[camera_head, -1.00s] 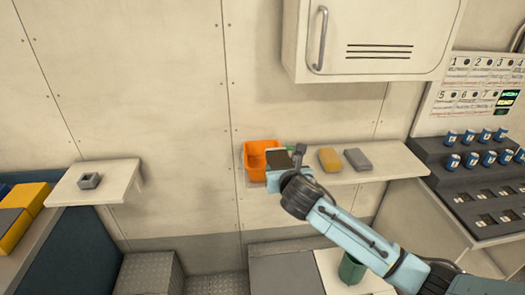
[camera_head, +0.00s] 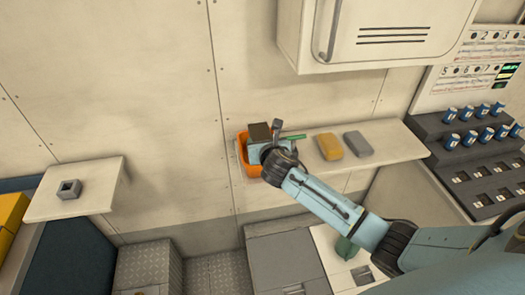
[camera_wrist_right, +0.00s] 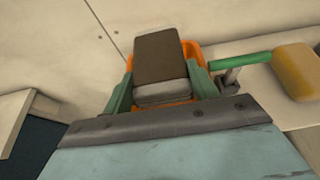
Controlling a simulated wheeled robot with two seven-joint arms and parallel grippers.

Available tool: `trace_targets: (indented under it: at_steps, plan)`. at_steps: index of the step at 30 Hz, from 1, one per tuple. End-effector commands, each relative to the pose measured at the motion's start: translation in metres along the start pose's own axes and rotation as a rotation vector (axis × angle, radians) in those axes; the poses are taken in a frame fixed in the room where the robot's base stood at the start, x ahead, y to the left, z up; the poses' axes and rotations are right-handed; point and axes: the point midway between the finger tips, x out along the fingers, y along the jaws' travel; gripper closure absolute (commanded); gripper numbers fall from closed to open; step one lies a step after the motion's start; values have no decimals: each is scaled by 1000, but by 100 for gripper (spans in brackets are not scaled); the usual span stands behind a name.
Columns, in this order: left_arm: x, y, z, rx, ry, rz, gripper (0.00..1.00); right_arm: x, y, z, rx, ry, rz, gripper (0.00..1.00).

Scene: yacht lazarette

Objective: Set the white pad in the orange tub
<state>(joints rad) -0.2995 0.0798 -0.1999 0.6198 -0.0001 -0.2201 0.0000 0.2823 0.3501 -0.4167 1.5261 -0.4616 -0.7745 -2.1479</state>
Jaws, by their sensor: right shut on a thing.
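The orange tub (camera_head: 242,163) stands at the left end of the wall shelf. My right gripper (camera_head: 262,148) is over the tub and hides much of it. It is shut on a block with a dark brown face and pale edges (camera_head: 259,132), which I take to be the white pad. In the right wrist view the pad (camera_wrist_right: 160,58) sits between my green fingers, with the orange tub's rim (camera_wrist_right: 188,48) showing behind and around it. I cannot tell whether the pad touches the tub. My left gripper is not in view.
The shelf (camera_head: 395,146) also holds a green-handled item (camera_head: 293,137), a yellow sponge (camera_head: 329,146) and a grey pad (camera_head: 357,144), right of the tub. A cabinet (camera_head: 385,35) hangs above. A small grey square holder (camera_head: 69,189) is on the left shelf.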

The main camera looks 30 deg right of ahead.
Motion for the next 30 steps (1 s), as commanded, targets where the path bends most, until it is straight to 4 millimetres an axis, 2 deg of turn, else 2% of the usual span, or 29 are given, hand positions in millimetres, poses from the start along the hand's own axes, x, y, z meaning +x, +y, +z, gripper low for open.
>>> trace_targets:
  at_steps: [7, 30]
  plan:
    - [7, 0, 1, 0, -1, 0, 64, 12, 0, -32, 1, 5, -1, 67]
    - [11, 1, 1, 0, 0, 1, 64, 18, 0, -44, -1, 1, 0, 67]
